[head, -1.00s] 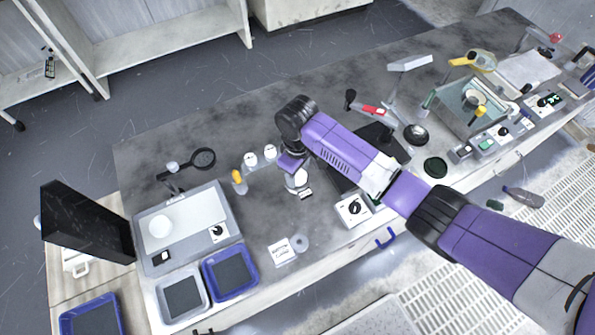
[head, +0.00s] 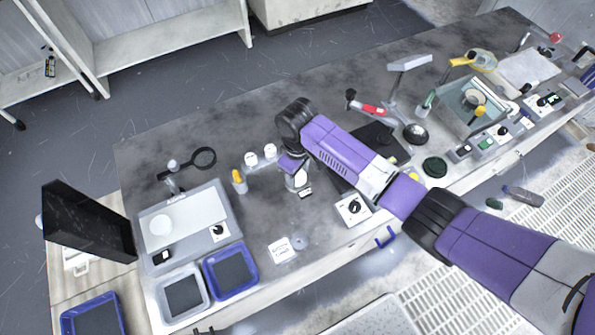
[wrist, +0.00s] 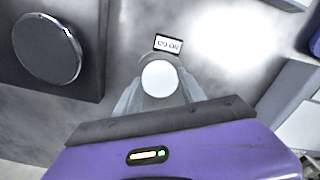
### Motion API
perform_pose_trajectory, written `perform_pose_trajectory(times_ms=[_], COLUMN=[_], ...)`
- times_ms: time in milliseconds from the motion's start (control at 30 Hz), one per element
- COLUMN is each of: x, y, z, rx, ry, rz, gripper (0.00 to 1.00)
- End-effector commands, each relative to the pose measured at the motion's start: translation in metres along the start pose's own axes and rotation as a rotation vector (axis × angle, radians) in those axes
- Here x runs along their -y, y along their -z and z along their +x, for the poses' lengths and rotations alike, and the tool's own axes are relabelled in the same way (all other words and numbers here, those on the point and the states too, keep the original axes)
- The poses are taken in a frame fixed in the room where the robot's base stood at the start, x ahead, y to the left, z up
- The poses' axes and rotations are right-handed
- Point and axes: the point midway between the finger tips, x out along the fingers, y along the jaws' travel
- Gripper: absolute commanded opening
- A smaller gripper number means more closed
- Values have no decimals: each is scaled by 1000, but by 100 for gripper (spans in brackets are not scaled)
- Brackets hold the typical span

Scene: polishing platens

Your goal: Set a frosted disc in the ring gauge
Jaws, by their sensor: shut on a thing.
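My gripper (wrist: 158,84) points down at the bench, its two pale fingers shut on a round white frosted disc (wrist: 159,78). A small white label with black print (wrist: 168,44) lies just beyond the disc. In the head view my gripper (head: 297,183) is low over the middle of the bench, and my wrist hides most of the disc. Whether the disc touches the surface below is not clear. A small grey ring (head: 299,243), which looks like the ring gauge, lies near the front edge beside a white printed card (head: 281,250), apart from my gripper.
A grey tray (head: 150,262) and blue-rimmed tray (head: 254,281) are at the left. A control box (head: 353,209) stands right of my gripper.

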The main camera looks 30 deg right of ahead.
Motion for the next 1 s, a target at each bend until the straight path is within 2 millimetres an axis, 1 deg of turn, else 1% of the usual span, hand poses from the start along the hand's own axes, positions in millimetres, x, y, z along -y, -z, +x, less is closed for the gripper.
perform_pose_trajectory(times_ms=[367,400,467,500,833,933,1000], x=[0,0,0,0,0,0,0], y=[0,0,0,0,0,1,1], z=[0,0,0,0,-1,-9,-19], rx=[0,0,0,0,0,-1,-2], ry=[-1,-1,-1,-1,-1,-1,-1], rz=[0,-1,-1,-1,-1,-1,-2], gripper=[4,53,65,73,73,73,73])
